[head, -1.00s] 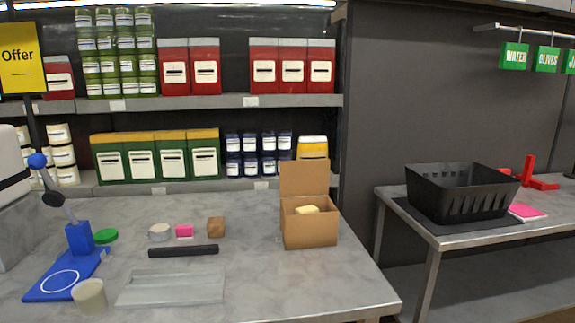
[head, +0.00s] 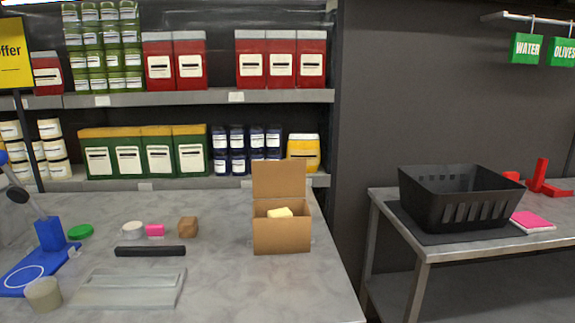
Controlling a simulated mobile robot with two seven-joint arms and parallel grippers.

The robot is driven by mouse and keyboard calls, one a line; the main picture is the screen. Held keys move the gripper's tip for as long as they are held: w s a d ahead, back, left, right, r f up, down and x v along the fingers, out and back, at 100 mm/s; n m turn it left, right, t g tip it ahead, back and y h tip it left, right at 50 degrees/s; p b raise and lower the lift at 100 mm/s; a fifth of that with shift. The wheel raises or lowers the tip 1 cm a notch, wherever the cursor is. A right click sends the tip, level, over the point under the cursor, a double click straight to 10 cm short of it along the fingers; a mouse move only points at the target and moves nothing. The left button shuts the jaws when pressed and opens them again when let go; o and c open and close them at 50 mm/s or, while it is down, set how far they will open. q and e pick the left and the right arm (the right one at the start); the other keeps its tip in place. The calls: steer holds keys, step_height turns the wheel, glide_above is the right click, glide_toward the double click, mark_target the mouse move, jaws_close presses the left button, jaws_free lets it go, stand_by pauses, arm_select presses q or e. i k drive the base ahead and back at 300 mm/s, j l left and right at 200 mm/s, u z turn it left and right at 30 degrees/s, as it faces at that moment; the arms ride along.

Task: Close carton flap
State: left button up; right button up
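An open brown carton (head: 281,236) stands on the grey table near its right edge. Its flap (head: 279,179) stands upright at the carton's back side. A pale yellow block (head: 280,213) sits inside and shows just above the front rim. Neither of my grippers is in the head view.
On the table (head: 225,285) are a black bar (head: 150,251), a clear tray (head: 130,287), a small brown block (head: 188,227), a pink block (head: 155,230), a cup (head: 43,294) and a blue stand (head: 48,236). A black basket (head: 460,198) stands on the right table. The grey table around the carton is clear.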

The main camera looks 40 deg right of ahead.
mark_target(271, 178)
steer(key=k+l+u, duration=0.1)
steer(key=l, duration=0.3)
steer(key=k+l, duration=0.1)
steer(key=l, duration=0.25)
steer(key=k+l+u, duration=0.15)
steer(key=l, duration=0.6)
steer(key=k+l, duration=0.15)
steer(key=l, duration=0.2)
steer(key=k+l, duration=0.15)
steer(key=l, duration=0.25)
steer(key=k+l+u, duration=0.1)
steer(key=l, duration=0.25)
steer(key=k+l, duration=0.15)
steer(key=l, duration=0.25)
